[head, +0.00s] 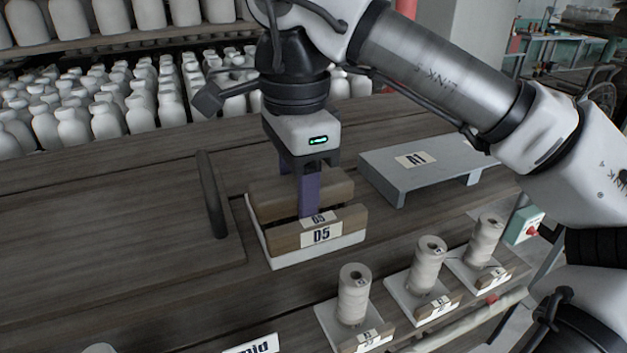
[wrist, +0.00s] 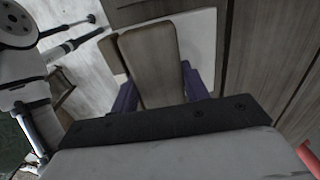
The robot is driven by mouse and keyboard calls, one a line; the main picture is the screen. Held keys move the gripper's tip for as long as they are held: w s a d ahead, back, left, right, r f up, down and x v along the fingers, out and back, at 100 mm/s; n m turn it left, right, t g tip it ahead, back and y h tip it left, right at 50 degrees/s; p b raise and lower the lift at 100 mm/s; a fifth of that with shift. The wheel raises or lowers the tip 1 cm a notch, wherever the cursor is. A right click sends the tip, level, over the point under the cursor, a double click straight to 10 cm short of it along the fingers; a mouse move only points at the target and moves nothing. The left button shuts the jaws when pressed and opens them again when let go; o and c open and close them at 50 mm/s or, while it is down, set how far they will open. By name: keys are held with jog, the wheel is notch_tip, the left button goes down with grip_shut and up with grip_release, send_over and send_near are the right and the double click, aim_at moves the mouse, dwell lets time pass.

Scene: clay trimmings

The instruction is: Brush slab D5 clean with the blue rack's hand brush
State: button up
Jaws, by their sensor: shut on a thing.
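Slab D5 (head: 290,262) is a pale plate on the wooden table, with a brown block labelled D5 along its front edge. Its pale surface also shows in the wrist view (wrist: 205,38). My gripper (head: 309,208) points down over it, its purple fingers shut on a wooden, round-ended piece, apparently the hand brush (head: 340,190). In the wrist view, the brush (wrist: 150,62) lies between both fingers (wrist: 157,88). I see no bristles; whether they touch the slab I cannot tell. The brush is just behind the label block. Its underside and most of the slab top are hidden.
A grey raised stand labelled A1 (head: 405,165) is right of the slab. Several thread spools (head: 354,295) on labelled bases stand along the front right. White bottles (head: 105,120) fill the back. The table's left is clear.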

jog(key=shift+r, duration=3.05)
jog(key=shift+f, duration=0.1)
